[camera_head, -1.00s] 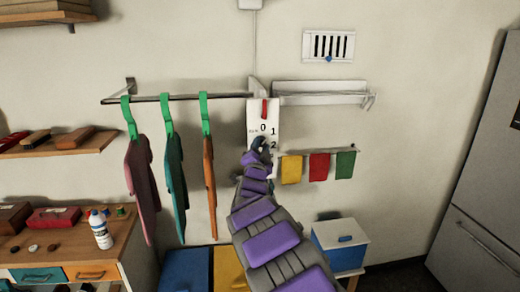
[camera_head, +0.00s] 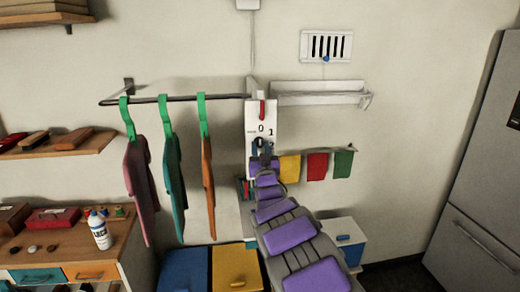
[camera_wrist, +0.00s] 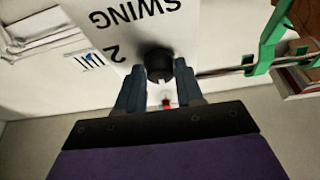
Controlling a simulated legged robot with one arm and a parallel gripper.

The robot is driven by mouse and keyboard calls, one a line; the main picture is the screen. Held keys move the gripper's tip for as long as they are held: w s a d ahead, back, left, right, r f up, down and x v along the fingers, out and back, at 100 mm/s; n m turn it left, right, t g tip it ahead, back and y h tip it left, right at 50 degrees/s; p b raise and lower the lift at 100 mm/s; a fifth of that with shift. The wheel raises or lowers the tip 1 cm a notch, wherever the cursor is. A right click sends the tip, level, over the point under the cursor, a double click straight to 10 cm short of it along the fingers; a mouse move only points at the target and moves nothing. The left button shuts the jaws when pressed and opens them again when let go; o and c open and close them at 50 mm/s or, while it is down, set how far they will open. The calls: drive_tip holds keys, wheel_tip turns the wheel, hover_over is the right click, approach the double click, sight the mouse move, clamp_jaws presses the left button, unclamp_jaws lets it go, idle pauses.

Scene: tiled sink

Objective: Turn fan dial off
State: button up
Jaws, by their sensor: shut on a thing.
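The fan control is a tall white panel (camera_head: 270,114) on the back wall. It shows 0 and 1 at the top and a red strip (camera_head: 262,110) above them. In the wrist view its black round dial (camera_wrist: 158,64) sticks out of the panel, with the printed 2 and SWING upside down near it. My gripper (camera_head: 262,147) is at the panel, just below the numbers. In the wrist view the two blue-grey fingers of my gripper (camera_wrist: 158,78) stand on either side of the dial and are shut on it. The dial is hidden behind my gripper in the head view.
A rail with a maroon garment (camera_head: 141,180), a teal garment (camera_head: 173,170) and an orange garment (camera_head: 207,185) hangs left of the panel. Yellow, red and green cloths (camera_head: 317,166) hang close on the right. A white shelf (camera_head: 315,94) is above them.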

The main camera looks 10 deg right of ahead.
drive_tip(key=shift+n, duration=0.4)
drive_tip(key=o, duration=1)
drive_tip(key=p+v, duration=0.1)
drive_tip(key=v, duration=1.6)
drive_tip(key=shift+d+f, duration=0.1)
drive_tip(key=shift+f, duration=0.1)
